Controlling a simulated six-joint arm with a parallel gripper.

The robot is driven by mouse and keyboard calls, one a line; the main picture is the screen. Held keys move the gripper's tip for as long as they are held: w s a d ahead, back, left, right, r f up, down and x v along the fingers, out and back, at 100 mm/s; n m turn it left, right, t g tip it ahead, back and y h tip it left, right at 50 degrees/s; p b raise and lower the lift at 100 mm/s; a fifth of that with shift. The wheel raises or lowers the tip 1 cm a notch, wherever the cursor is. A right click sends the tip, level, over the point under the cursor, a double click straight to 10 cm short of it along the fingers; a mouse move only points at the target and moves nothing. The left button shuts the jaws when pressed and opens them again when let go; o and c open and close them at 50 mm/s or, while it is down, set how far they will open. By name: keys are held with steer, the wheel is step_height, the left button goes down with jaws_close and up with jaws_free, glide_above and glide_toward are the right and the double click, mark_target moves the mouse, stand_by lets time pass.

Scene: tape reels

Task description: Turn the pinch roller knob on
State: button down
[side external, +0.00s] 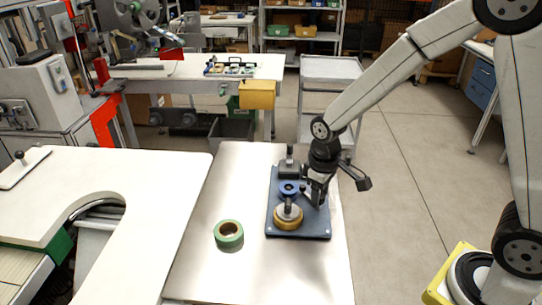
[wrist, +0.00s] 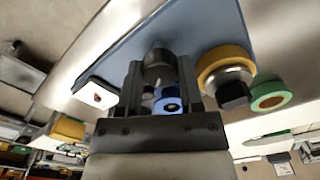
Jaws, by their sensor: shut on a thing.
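The tape device has a blue-grey base plate (side external: 284,225), which also shows in the wrist view (wrist: 190,25). My gripper (side external: 316,200) points down over the plate's right side. In the wrist view its two fingers (wrist: 160,88) stand on either side of a dark round knob (wrist: 159,66), and they are shut on it. I take this to be the pinch roller knob; its turn position cannot be read. In the side view the gripper hides it. A blue roller (side external: 289,188) is just left of the gripper and shows between the fingers in the wrist view (wrist: 168,103).
A yellow reel (side external: 288,221) with a metal hub sits at the plate's front. A dark post (side external: 289,162) stands at its back. A green tape roll (side external: 229,235) lies left of the plate on the metal table (side external: 200,270). The table's left part is clear.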

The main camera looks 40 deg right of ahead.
steer(key=shift+n, duration=1.1)
steer(key=shift+c, duration=1.2)
jaws_free()
steer(key=shift+r, duration=0.15)
steer(key=shift+r, duration=3.8)
steer(key=shift+d+f, duration=0.1)
